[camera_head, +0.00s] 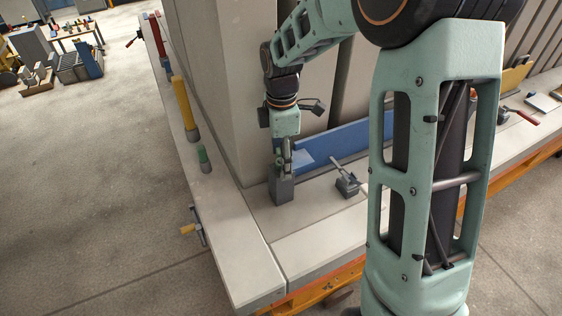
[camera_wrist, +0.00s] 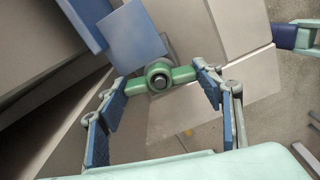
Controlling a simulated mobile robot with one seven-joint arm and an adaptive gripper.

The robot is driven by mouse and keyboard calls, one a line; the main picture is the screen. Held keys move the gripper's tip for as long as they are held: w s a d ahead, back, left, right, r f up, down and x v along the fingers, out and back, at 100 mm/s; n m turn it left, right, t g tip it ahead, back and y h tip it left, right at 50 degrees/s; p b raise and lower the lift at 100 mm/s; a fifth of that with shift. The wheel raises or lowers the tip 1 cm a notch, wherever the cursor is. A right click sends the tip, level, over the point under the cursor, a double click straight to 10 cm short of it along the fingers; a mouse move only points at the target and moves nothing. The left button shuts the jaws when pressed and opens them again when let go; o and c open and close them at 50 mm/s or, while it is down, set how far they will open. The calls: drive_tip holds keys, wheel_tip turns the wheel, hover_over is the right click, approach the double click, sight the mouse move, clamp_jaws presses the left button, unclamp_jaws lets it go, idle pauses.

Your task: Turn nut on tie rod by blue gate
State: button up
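The green nut (camera_wrist: 158,75) has two wing arms and sits on the round end of a tie rod (camera_wrist: 159,82), in the middle of the wrist view. My gripper (camera_wrist: 160,82) has one blue-padded finger at each wing end, and both pads appear to touch the wings. In the head view my gripper (camera_head: 285,150) points down at a grey block (camera_head: 282,190) by the panel corner; the nut is mostly hidden there. The blue gate (camera_head: 345,138) runs along the panel's foot, just behind my gripper. Its blue plate (camera_wrist: 134,38) shows beside the nut.
A grey clamp with a lever (camera_head: 347,184) stands right of the block. A yellow post (camera_head: 184,105) and a short green-topped post (camera_head: 204,158) stand along the left ledge. The tall panel (camera_head: 205,80) rises close behind my gripper. The front ledge corner (camera_head: 240,260) is bare.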

drive_tip(key=shift+c, duration=1)
drive_tip(key=shift+m, duration=1.8)
drive_tip(key=shift+m+b, duration=0.35)
drive_tip(key=shift+m, duration=1.35)
drive_tip(key=shift+m, duration=1.7)
